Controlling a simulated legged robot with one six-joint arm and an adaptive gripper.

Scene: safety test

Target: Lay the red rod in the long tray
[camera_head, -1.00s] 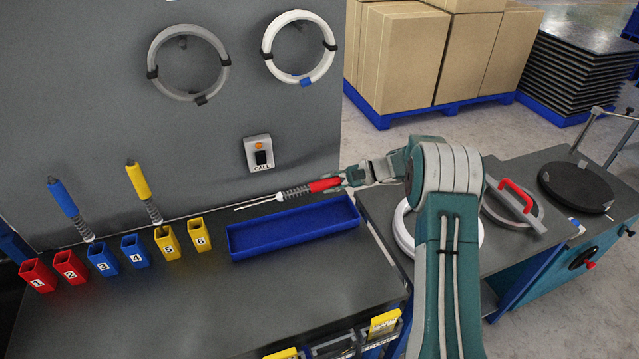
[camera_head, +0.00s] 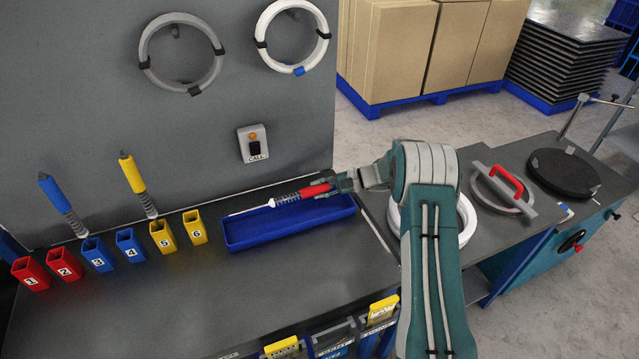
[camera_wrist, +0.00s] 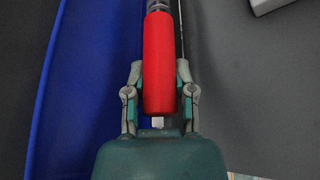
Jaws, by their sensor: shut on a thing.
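The red rod (camera_head: 315,190) has a red handle, a ribbed collar and a thin pale shaft pointing left. My gripper (camera_head: 340,184) is shut on its red handle and holds it about level over the long blue tray (camera_head: 243,243), near the back edge. In the wrist view the red handle (camera_wrist: 158,62) lies between both fingers of my gripper (camera_wrist: 159,90). The tray (camera_wrist: 72,75) shows to the left of the handle there. I cannot tell whether the rod touches the tray.
Red, blue and yellow numbered holders (camera_head: 97,254) stand left of the tray. A blue rod (camera_head: 56,195) and a yellow rod (camera_head: 132,174) stand upright in holders. A grey wall with a call button (camera_head: 253,145) rises behind. The front bench top is clear.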

